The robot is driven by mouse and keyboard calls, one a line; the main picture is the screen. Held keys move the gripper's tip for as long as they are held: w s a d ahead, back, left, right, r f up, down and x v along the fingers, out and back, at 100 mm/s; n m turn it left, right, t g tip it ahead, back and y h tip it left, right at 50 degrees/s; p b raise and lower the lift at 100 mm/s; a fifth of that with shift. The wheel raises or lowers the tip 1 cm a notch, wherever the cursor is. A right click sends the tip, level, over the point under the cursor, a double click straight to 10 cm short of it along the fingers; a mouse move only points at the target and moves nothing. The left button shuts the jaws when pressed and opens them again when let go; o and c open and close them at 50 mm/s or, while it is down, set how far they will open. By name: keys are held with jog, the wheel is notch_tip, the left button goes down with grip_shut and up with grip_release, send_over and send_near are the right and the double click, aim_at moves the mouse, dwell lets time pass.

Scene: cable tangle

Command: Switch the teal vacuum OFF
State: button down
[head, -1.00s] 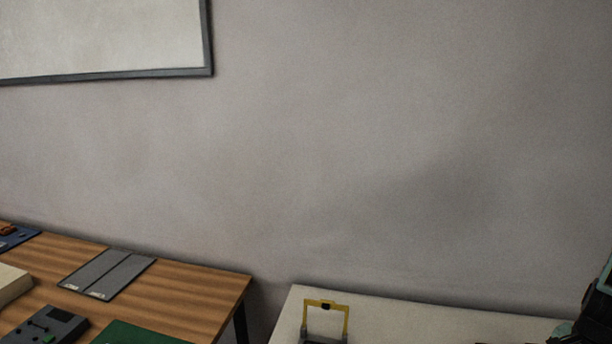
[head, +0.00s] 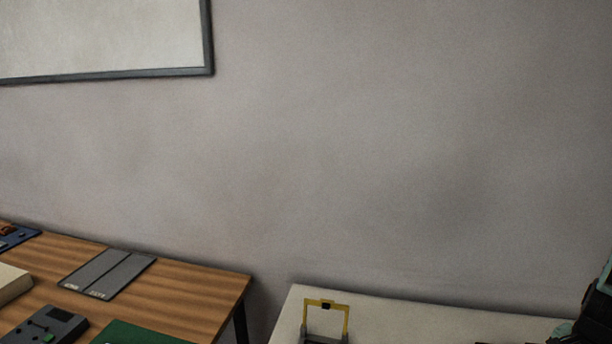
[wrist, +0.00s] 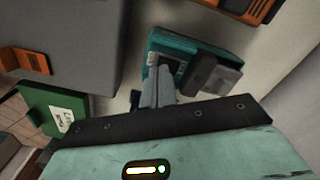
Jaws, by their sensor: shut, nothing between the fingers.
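In the wrist view a teal box-shaped unit (wrist: 203,44), which looks like the teal vacuum, lies just beyond my fingers. A dark panel shows on its near face, and a dark grey block sticks out beside it on the right. My gripper (wrist: 159,74) is shut and empty, its fingertips at or close in front of the dark panel. I cannot tell whether they touch. The fingers hide part of the panel, so the switch position is not readable. The head view does not clearly show the vacuum.
In the wrist view, a large grey box (wrist: 65,40) with an orange bracket (wrist: 25,62) stands left, and a green box (wrist: 58,108) lies below it. An orange-brown object (wrist: 246,9) is at the top. The head view shows a wooden table (head: 205,283) and a pale table (head: 400,312).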

jog(key=shift+f+b, duration=0.5)
jog(key=shift+f, duration=0.2)
dwell(0.4)
notch_tip(320, 180, up, 7)
jog(key=p, duration=0.5)
dwell(0.4)
jog(key=a+r+n+y+b, duration=0.1)
jog(key=a+r+n, duration=0.3)
jog(key=a, duration=0.5)
jog(key=w+a+r+n+b, duration=0.1)
jog(key=a+r+n, duration=0.25)
jog(key=a, duration=0.55)
jog(key=a+r+n+y+b, duration=0.1)
jog(key=a+r+n, duration=0.25)
jog(key=a, duration=0.65)
jog(key=s+a+r+n+b, duration=0.1)
jog(key=s+a+r+n, duration=0.1)
jog(key=s, duration=0.4)
jog(key=s+a+r+n+h+b, duration=0.1)
jog(key=s+a+r+n, duration=0.1)
jog(key=s+a+n, duration=0.3)
jog(key=s+a+r+n+b, duration=0.1)
jog(key=s+a+r+n, duration=0.1)
jog(key=s+a+n, duration=0.2)
jog(key=s+a, duration=0.1)
jog(key=s, duration=0.2)
jog(key=shift+a+r, duration=0.35)
jog(key=shift+r, duration=0.05)
